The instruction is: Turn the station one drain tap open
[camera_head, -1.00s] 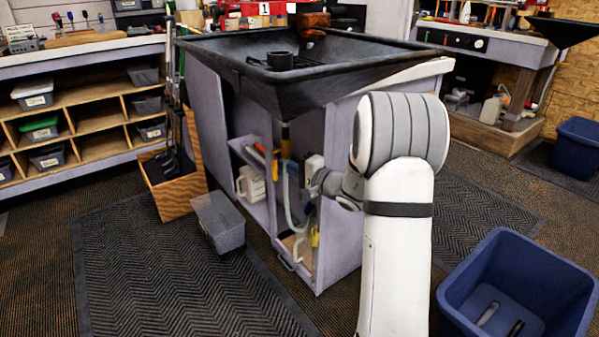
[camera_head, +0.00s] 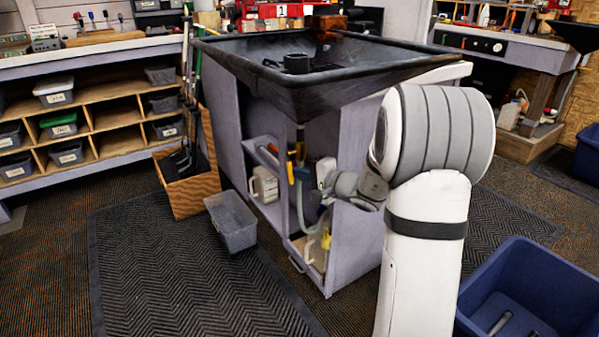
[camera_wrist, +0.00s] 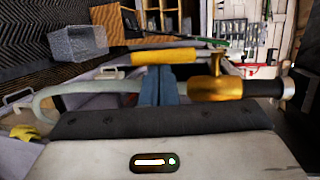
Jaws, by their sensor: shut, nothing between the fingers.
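The station one drain tap has a brass body (camera_wrist: 215,86) under the black sink (camera_head: 300,93), with a yellow lever grip (camera_wrist: 163,57) beside it in the wrist view. The grip lies roughly parallel to the pipe line there. A pale hose (camera_wrist: 85,89) runs from the tap's lower end. My gripper (camera_wrist: 160,72) has its blue fingers shut and empty. Their tips are close to the yellow grip, and I cannot tell whether they touch it. In the head view my gripper (camera_head: 292,173) reaches into the cabinet opening from the right, and the tap is small there.
The cabinet's side panel (camera_head: 352,235) stands close to my arm. A jug (camera_head: 264,184) is on the shelf behind the tap. A grey bin (camera_head: 231,222) sits on the floor mat, and a blue bin (camera_head: 535,300) is at lower right.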

